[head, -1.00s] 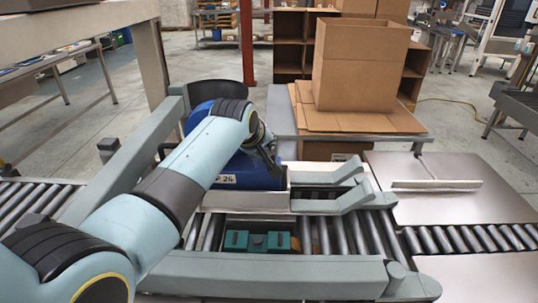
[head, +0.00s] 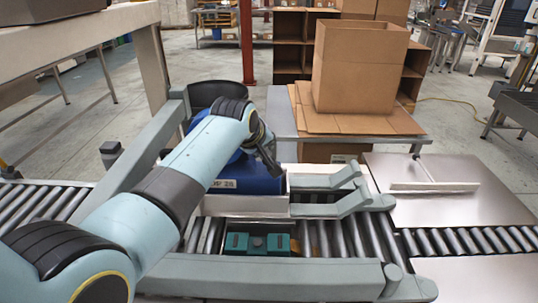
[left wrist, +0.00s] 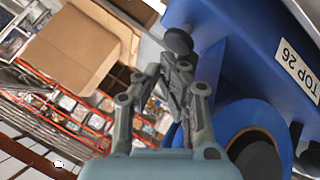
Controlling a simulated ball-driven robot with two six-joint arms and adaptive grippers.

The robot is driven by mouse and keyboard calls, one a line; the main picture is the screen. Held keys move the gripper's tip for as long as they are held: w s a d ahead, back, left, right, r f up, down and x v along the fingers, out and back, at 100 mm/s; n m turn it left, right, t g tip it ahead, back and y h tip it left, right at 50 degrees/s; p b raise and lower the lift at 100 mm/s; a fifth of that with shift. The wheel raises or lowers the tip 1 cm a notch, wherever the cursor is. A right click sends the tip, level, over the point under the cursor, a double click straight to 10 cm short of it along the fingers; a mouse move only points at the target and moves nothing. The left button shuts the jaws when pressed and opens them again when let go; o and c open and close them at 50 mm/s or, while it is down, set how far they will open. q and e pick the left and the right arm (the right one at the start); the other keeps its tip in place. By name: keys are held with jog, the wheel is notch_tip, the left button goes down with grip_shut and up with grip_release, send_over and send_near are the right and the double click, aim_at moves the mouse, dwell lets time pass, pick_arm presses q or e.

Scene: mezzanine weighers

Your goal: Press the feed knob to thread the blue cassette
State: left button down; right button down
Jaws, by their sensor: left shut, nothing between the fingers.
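The blue cassette (head: 252,180) sits at the far side of the roller conveyor, partly hidden behind my left arm. In the left wrist view it is a large blue body (left wrist: 240,50) with a white label reading "TOP 26" and a round blue ring with a dark core (left wrist: 255,155). A dark rounded knob (left wrist: 178,40) stands out from its side. My left gripper (head: 272,160) is shut and empty beside the cassette. In the left wrist view its fingertips (left wrist: 174,66) are just below the knob; I cannot tell whether they touch it. My right gripper is out of view.
A teal block (head: 257,243) lies on the rollers in front of the cassette. Grey guide rails (head: 270,272) border the conveyor. An open cardboard box (head: 358,72) stands on flat cardboard behind. A metal plate (head: 440,200) lies to the right, mostly clear.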

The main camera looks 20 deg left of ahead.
pick_arm(q)
jog(key=shift+r, duration=0.15)
jog(key=shift+r, duration=0.1)
notch_tip(320, 180, up, 5)
jog(key=p, duration=0.5)
dwell(0.3)
jog(key=shift+f, duration=0.2)
